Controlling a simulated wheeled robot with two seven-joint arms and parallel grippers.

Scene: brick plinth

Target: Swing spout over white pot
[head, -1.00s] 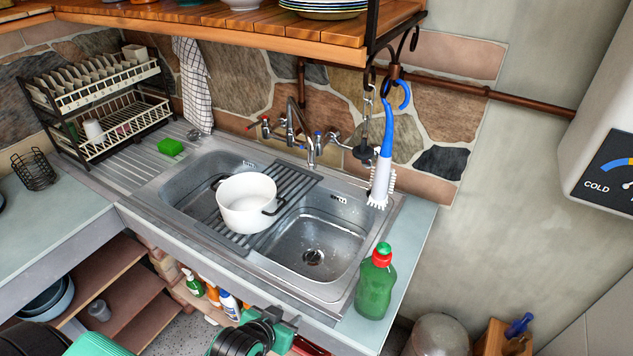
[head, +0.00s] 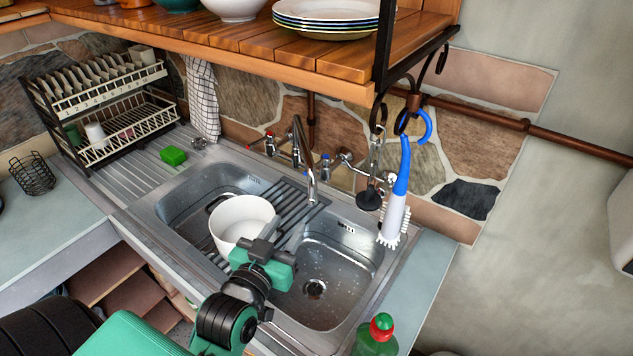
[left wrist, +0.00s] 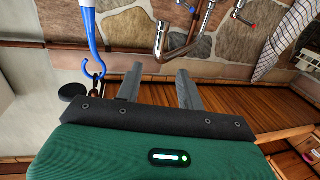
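The chrome spout (head: 300,150) rises from the wall tap and reaches forward. Its outlet hangs to the right of the white pot, near the divider between the basins. It also shows in the left wrist view (left wrist: 160,42), its bend just beyond the fingertips in the picture. The white pot (head: 228,215) stands on the black rack in the sink, partly hidden by my gripper. My left gripper (head: 270,232) is in front of the pot's right side, short of the spout. In the left wrist view its two fingers (left wrist: 159,72) stand apart with nothing between them. My right gripper is not visible.
A blue-handled brush (head: 400,190) hangs from a hook right of the taps. A green bottle (head: 376,338) stands at the front right. The wooden shelf (head: 330,60) with plates overhangs the back. The right basin (head: 335,265) is empty.

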